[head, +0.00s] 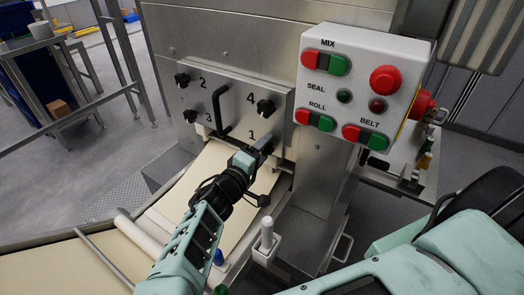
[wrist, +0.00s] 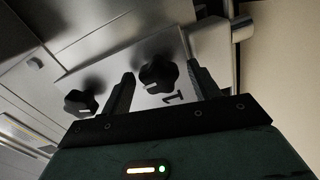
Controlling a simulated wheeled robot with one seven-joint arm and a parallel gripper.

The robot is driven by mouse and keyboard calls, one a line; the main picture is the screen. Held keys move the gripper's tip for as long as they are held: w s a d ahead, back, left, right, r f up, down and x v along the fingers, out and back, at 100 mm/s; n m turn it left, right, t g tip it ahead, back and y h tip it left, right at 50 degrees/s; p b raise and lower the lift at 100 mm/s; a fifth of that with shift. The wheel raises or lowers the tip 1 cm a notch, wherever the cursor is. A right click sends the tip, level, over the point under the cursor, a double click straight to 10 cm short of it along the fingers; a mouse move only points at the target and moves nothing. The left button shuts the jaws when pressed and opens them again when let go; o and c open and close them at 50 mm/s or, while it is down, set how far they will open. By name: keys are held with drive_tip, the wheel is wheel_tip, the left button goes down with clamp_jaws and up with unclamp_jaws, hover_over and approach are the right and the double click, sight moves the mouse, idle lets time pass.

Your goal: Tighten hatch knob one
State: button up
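The hatch (head: 238,112) is a metal plate with a black handle and black star knobs beside the numbers 1 to 4. Knob one (wrist: 158,71) shows in the wrist view beside its printed 1, between the spread fingers of my gripper (wrist: 160,82). The fingers stand apart on either side of it, and a gap shows at each side. Whether the tips reach past the knob is hard to tell. In the head view my gripper (head: 262,146) is at the hatch's lower right and hides knob one.
Knob four (head: 265,107) sits just above my gripper, with knob two (head: 182,80) and knob three (head: 190,116) at the left. A control box (head: 359,88) with buttons juts out at the right. A pale belt (head: 205,175) runs below the hatch. A white-topped post (head: 267,235) stands nearer.

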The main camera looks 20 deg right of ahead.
drive_tip(key=b+v, duration=0.1)
drive_tip(key=v, duration=0.6)
drive_tip(key=shift+a, duration=0.2)
drive_tip(key=shift+s, duration=0.15)
